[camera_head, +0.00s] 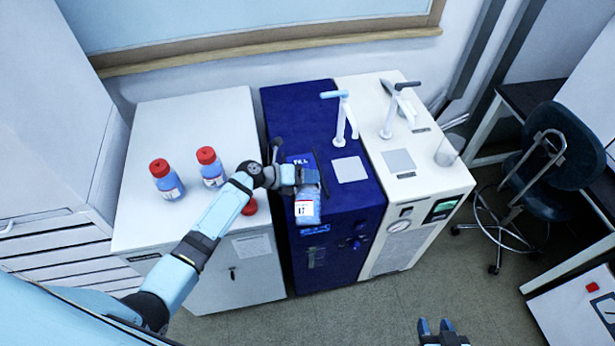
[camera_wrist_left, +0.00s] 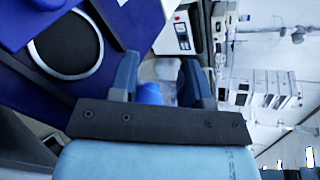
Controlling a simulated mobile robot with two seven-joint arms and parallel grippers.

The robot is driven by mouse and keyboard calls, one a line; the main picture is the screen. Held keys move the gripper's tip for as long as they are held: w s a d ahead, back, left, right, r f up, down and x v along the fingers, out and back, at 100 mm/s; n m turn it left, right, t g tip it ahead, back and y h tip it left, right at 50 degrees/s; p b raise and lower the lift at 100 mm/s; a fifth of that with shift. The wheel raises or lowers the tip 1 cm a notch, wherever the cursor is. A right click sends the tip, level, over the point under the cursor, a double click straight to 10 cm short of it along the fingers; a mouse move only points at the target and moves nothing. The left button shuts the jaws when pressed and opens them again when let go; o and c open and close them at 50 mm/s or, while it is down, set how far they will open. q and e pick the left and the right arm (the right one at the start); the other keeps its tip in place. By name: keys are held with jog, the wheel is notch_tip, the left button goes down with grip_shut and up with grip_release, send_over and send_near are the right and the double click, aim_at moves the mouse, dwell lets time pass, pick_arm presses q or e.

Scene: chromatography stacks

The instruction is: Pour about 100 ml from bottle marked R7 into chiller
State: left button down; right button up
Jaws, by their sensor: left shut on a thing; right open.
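My left gripper (camera_head: 308,177) is shut on a blue bottle (camera_head: 308,212) with a white label; the label's mark ends in 7, its first character is unclear. The bottle is at the front part of the dark blue chiller (camera_head: 345,215); I cannot tell its exact height or tilt. In the left wrist view, blue of the bottle (camera_wrist_left: 150,93) shows between the fingers. A round dark opening with a pale rim (camera_wrist_left: 68,45) shows on the chiller there; in the head view a "FILL" label (camera_head: 299,160) is partly behind the arm. My right gripper (camera_head: 442,331) is open and empty above the floor.
Two red-capped blue bottles (camera_head: 167,180) (camera_head: 211,167) stand on the white cabinet (camera_head: 150,125) at left. A red cap (camera_head: 250,206) shows beside my left arm. Taps (camera_head: 341,120) rise behind. A beaker (camera_head: 449,150) sits on the white unit (camera_head: 432,182) at right.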

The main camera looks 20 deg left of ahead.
pick_arm(q)
jog(key=shift+w+f+n, duration=0.15)
jog(key=shift+f+n, duration=0.25)
jog(key=shift+f, duration=0.05)
jog(key=shift+f+g, duration=0.1)
jog(key=shift+g, duration=0.2)
jog(key=shift+w+a+f+n, duration=0.1)
jog(key=shift+w+f+n, duration=0.05)
jog(key=shift+f+n, duration=0.2)
jog(key=shift+f, duration=0.1)
dwell(0.4)
jog(key=shift+f+g, duration=0.15)
jog(key=shift+g, duration=0.15)
jog(key=shift+w+f, duration=0.1)
jog(key=shift+w+f+n+g, duration=0.1)
jog(key=shift+f+n+g, duration=0.3)
jog(key=shift+n, duration=0.05)
jog(key=shift+w+a+f+n+h, duration=0.1)
jog(key=shift+f+n+h, duration=0.2)
jog(key=shift+f, duration=0.15)
dwell(4.8)
